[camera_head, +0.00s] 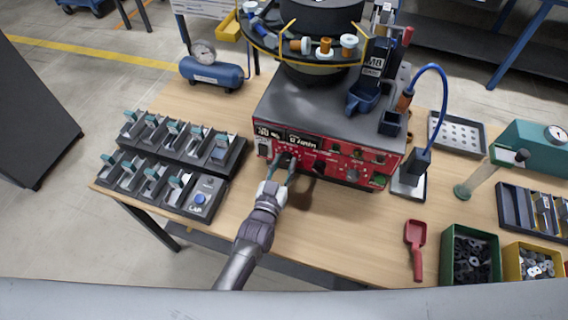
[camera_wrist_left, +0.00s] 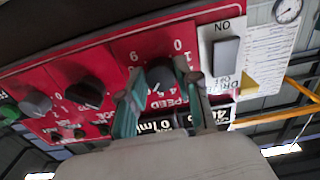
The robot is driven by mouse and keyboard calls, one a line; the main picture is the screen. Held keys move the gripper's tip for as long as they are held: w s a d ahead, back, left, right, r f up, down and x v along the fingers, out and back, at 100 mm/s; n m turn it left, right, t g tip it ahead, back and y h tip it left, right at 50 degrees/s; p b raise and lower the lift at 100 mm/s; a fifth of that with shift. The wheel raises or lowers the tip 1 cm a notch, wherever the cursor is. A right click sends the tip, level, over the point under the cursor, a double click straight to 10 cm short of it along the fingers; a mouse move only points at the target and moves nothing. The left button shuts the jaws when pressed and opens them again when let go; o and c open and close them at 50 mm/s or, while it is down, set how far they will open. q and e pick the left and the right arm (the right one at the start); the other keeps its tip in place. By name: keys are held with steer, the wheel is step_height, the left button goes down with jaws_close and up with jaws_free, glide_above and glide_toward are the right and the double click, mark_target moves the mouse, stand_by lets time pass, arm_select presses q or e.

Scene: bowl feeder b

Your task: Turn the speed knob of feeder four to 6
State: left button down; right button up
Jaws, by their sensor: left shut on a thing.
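The feeder's red control panel (camera_head: 330,162) is on the front of the grey feeder base under the bowl. My left gripper (camera_head: 283,164) reaches up to the left part of this panel. In the left wrist view the panel (camera_wrist_left: 105,62) looks turned over, and the dark speed knob (camera_wrist_left: 160,74) sits above the SPEED label. The teal fingers of my left gripper (camera_wrist_left: 163,100) stand on either side of this knob and are closed on it. The number its pointer marks cannot be read clearly. My right gripper is not in view.
A grey rocker switch (camera_wrist_left: 226,55) is beside the speed knob, and more knobs (camera_wrist_left: 84,93) are on its other side. Black part racks (camera_head: 175,145) stand at left. A red scoop (camera_head: 416,240) and a green bin (camera_head: 470,255) are at right.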

arm_select(q)
steer(key=shift+f, duration=0.1)
stand_by(0.5)
steer(key=c, duration=0.8)
jaws_free()
steer(key=shift+s, duration=0.1)
steer(key=v, duration=1.2)
steer(key=shift+a, duration=0.1)
